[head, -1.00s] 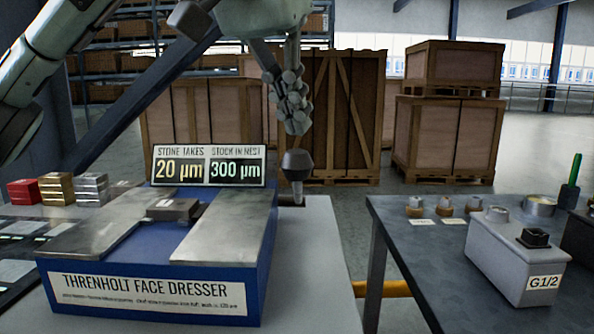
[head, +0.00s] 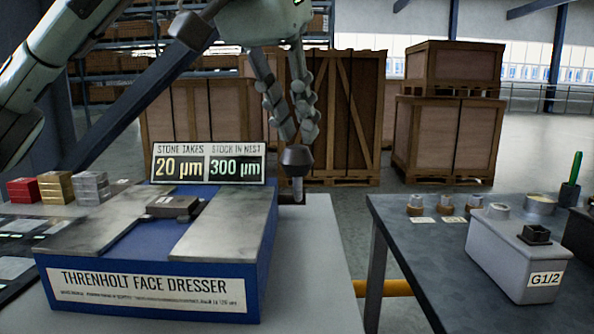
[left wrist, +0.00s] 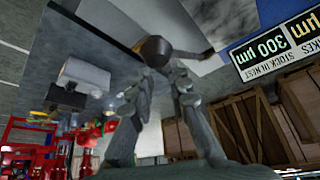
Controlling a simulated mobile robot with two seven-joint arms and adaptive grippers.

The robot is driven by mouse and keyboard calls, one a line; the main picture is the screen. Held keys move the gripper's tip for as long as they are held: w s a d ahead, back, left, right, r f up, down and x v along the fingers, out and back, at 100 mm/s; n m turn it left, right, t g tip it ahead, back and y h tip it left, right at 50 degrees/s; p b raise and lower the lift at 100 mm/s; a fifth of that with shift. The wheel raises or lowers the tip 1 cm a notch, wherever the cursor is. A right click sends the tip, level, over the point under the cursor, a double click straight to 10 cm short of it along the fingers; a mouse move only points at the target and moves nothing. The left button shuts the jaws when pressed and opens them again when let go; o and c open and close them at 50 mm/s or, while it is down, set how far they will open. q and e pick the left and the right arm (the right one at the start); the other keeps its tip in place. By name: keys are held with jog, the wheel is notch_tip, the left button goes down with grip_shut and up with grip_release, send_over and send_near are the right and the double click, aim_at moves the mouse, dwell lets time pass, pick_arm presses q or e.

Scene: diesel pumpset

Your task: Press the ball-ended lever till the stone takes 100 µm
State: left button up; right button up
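The face dresser (head: 150,290) is a blue box with pale metal plates on top and a dark block (head: 172,206) between them. Its display (head: 208,164) reads stone takes 20 µm, stock in nest 300 µm; it shows upside down in the left wrist view (left wrist: 272,48). The lever's dark ball (head: 297,158) is at the dresser's back right, with a pale stem below it; the ball also shows in the left wrist view (left wrist: 154,48). My left gripper (head: 300,138) is just above the ball, its fingertips slightly apart, apparently empty; contact is unclear. My right gripper is out of view.
Red, gold and silver blocks (head: 57,188) stand left of the dresser. A dark table (head: 420,260) at the right holds a grey G1/2 box (head: 515,260) and small fittings. Wooden crates (head: 447,140) stand behind. A floor gap separates the tables.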

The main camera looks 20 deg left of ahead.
pick_arm(q)
jog(key=shift+s+f+b, duration=0.1)
jog(key=shift+f+b, duration=0.55)
jog(key=shift+f, duration=0.8)
jog(key=shift+s+d+f+b, duration=0.1)
jog(key=shift+s+f+b, duration=0.4)
jog(key=shift+f, duration=0.4)
jog(key=shift+s+d+f+b, duration=0.15)
jog(key=shift+s+f+b, duration=0.2)
jog(key=shift+f+b, duration=0.45)
jog(key=shift+s+d+f+b, duration=0.1)
jog(key=shift+s+f+b, duration=0.35)
jog(key=shift+f, duration=0.55)
jog(key=shift+f, duration=0.1)
jog(key=w+r+p, duration=0.1)
jog(key=r+p, duration=0.2)
jog(key=r, duration=0.1)
jog(key=r+p, duration=0.4)
jog(key=w+r+p, duration=0.1)
jog(key=r+p, duration=0.3)
jog(key=shift+w+a, duration=0.3)
jog(key=shift+a, duration=0.05)
jog(key=shift+w+r+p, duration=0.15)
jog(key=shift+r+p, duration=0.3)
jog(key=shift+p, duration=0.1)
